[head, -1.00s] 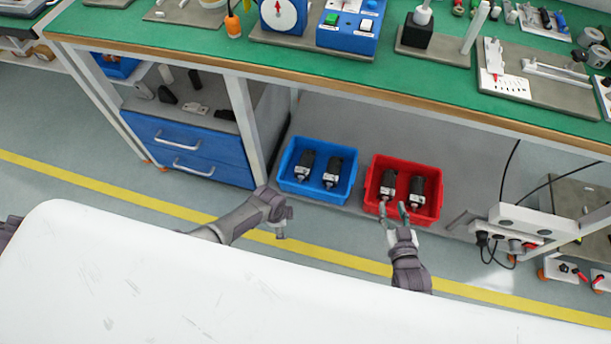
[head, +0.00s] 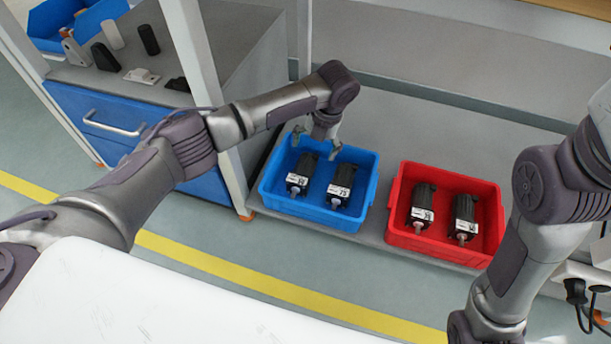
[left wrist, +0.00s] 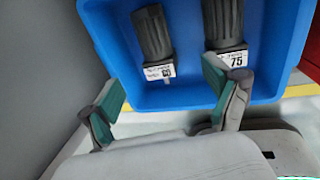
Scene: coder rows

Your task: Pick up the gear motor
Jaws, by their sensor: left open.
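Two black gear motors with white labels lie side by side in a blue crate: the left motor (head: 303,172) and the right motor (head: 342,185), whose label reads 75. In the left wrist view they are the left motor (left wrist: 153,35) and the right motor (left wrist: 222,22). My left gripper (head: 317,144) is open and empty above the back of the blue crate (head: 288,204). Its two fingers (left wrist: 163,92) show apart in the left wrist view, touching neither motor. Two more motors (head: 422,204) (head: 464,216) lie in a red crate. My right gripper is outside the view.
The red crate (head: 440,249) stands right of the blue one on a grey shelf (head: 378,222). A table leg (head: 190,50) and a blue drawer cabinet (head: 105,125) stand left of the crates. The tabletop edge (head: 570,10) overhangs at the upper right.

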